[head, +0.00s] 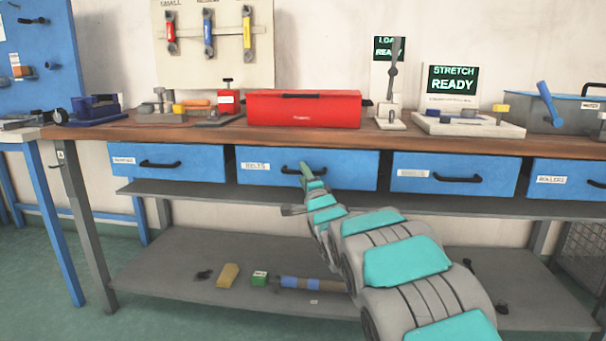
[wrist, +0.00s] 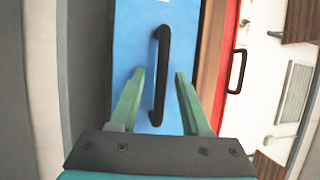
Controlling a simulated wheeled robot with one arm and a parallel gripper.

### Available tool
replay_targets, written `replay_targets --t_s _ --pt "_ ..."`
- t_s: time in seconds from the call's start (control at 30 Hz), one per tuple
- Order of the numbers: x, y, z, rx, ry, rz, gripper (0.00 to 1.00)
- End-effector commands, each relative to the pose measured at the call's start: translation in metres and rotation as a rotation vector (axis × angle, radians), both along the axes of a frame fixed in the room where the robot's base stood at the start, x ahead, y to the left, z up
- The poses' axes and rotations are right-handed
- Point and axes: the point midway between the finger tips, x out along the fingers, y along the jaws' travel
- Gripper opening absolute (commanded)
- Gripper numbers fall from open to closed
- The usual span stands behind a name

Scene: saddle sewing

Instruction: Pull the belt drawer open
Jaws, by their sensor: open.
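The belt drawer (head: 267,178) is the blue drawer labelled BELTS, second from the left under the bench top. Its front looks level with the drawers beside it. Its black bar handle (head: 290,170) is partly hidden by my gripper (head: 308,172) in the head view. In the wrist view, the blue drawer front (wrist: 130,45) fills the middle and the handle (wrist: 158,75) runs up and down the picture. My gripper (wrist: 160,78) is open, its two green fingers on either side of the handle, with gaps visible between fingers and bar.
Other blue drawers (head: 170,176) flank this one. A red toolbox (head: 303,109) stands on the wooden bench top (head: 400,136) above. A grey shelf (head: 190,192) runs just below the drawers; a lower shelf (head: 180,275) carries several small items.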

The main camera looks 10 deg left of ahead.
Motion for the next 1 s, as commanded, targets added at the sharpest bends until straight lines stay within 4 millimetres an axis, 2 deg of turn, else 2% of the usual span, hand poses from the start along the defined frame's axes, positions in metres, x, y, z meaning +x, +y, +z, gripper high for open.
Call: replay_targets --t_s 0.2,0.53,0.9,1.0 --pt "0.0101 0.0045 0.0048 0.001 -0.006 0.001 0.47" --pt "0.0115 0.005 0.0042 0.001 -0.003 0.001 0.47" --pt "0.0114 0.005 0.0038 0.001 -0.003 0.001 0.06" --pt "0.0114 0.005 0.0036 0.0 -0.002 0.001 0.0"
